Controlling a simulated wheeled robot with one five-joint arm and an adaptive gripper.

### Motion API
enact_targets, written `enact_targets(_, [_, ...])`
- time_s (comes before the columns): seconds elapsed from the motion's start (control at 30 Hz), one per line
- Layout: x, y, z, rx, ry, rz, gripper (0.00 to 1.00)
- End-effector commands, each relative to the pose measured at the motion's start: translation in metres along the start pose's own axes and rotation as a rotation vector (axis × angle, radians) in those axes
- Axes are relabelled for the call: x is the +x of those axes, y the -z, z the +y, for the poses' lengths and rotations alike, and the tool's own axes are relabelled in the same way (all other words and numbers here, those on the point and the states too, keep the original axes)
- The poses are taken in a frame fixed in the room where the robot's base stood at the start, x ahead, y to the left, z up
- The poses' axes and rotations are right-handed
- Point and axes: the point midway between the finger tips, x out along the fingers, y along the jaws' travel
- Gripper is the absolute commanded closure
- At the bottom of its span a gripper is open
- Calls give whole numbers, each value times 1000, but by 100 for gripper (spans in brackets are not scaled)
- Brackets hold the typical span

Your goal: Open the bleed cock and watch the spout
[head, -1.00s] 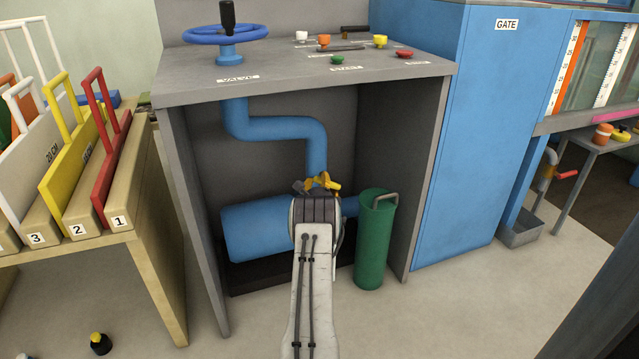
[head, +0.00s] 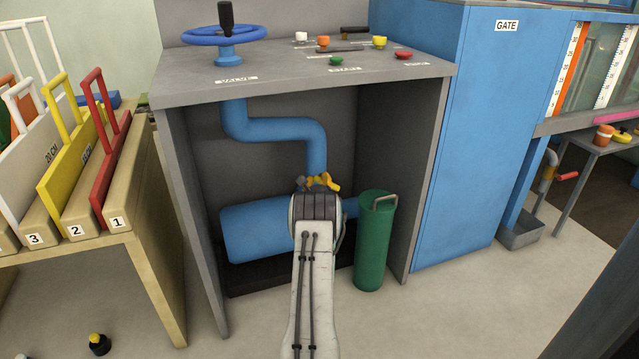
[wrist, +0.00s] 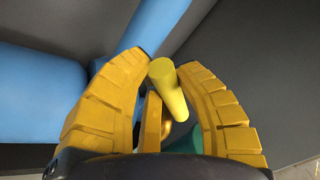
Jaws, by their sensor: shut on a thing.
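My gripper (wrist: 165,75) has yellow ribbed fingers, shut on the yellow bar-shaped handle of the bleed cock (wrist: 170,92) in the wrist view. The handle stands between the fingers, slanting towards the camera. A brass-coloured part (wrist: 177,131) shows below it; I cannot tell whether it is the spout. In the head view my gripper (head: 320,182) is inside the open grey bench, by the lower end of the bent blue pipe (head: 270,130). My own wrist hides most of the cock there. I see no water running.
A green cylinder with a grey handle (head: 373,245) stands just right of my wrist. A thick blue horizontal pipe (head: 255,230) lies to the left. The grey bench top (head: 270,88) and its side walls enclose the space around my arm.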

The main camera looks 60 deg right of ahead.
Motion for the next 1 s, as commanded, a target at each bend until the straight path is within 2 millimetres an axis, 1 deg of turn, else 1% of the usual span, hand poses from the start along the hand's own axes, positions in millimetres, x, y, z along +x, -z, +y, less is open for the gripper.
enact_targets(0.03, [1,-1,-4,-2,7,-4,70])
enact_targets(0.07, [1,-1,-4,-2,7,-3,67])
enact_targets(0.33, [0,0,-2,-2,4,-2,43])
enact_targets(0.73, [-3,0,-1,-2,1,0,42])
enact_targets(0.87, [-11,0,-1,-2,1,0,42])
enact_targets(1.0, [-25,0,-1,-2,1,0,42])
